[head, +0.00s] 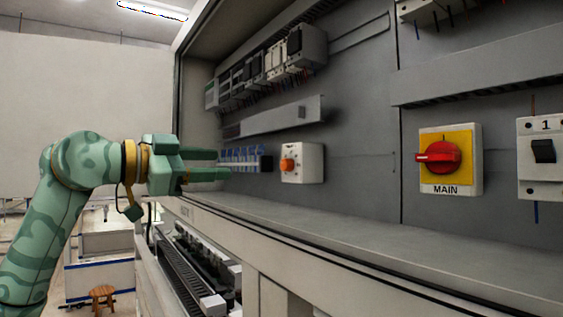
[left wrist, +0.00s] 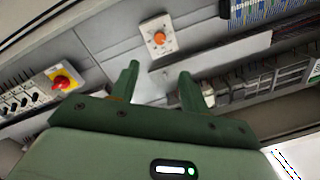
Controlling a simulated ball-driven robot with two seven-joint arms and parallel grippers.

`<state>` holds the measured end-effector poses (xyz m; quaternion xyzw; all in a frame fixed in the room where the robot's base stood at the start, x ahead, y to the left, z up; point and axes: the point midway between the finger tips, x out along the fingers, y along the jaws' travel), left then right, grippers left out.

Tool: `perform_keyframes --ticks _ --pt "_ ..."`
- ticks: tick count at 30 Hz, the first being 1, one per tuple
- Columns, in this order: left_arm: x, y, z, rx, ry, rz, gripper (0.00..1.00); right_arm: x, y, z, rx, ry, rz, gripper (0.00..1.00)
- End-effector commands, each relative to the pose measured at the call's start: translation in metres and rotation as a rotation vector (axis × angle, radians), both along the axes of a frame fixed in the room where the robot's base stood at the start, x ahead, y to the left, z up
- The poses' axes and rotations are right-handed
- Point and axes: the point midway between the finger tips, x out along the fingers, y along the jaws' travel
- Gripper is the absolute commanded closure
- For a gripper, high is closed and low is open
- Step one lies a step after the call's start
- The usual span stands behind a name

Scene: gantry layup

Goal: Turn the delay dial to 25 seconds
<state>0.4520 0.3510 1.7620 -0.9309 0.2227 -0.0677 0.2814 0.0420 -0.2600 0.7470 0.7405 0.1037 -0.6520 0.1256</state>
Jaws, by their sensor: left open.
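The delay dial is an orange knob (head: 288,165) on a small white box (head: 309,163) fixed to the grey back panel of the cabinet. In the left wrist view the orange knob (left wrist: 159,38) shows beyond my fingertips, a little above the gap between them. Marks around the knob are too small to read. My left gripper (head: 228,163) is open and empty, to the left of the dial and apart from it. Its two green fingers (left wrist: 158,72) point toward the panel in the left wrist view. My right gripper is in neither view.
A red MAIN switch (head: 437,156) on a yellow plate and a breaker marked 1 (head: 541,152) are to the right. A row of blue terminals (head: 240,158) is left of the dial. Relays (head: 265,66) sit above. The cabinet's ledge (head: 330,228) runs below.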

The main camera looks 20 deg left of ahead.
Motion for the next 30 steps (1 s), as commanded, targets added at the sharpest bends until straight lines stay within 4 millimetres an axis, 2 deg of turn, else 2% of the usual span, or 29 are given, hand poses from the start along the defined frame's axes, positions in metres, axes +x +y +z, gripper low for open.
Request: perform_keyframes --ticks 5,9,15,21,30 --pt "0.039 -0.021 0.005 -0.002 0.002 -0.005 0.54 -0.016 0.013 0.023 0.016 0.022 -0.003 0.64" --pt "0.071 -0.037 0.006 -0.002 0.003 -0.005 0.54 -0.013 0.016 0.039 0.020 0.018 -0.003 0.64" --pt "0.108 -0.056 0.004 0.000 0.002 -0.002 0.54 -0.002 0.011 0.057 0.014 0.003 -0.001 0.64" --pt "0.125 -0.064 0.002 -0.001 0.000 -0.001 0.54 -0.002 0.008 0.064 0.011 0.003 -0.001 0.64" --pt "0.128 -0.065 0.000 0.000 0.000 -0.001 0.54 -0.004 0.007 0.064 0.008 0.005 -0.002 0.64"
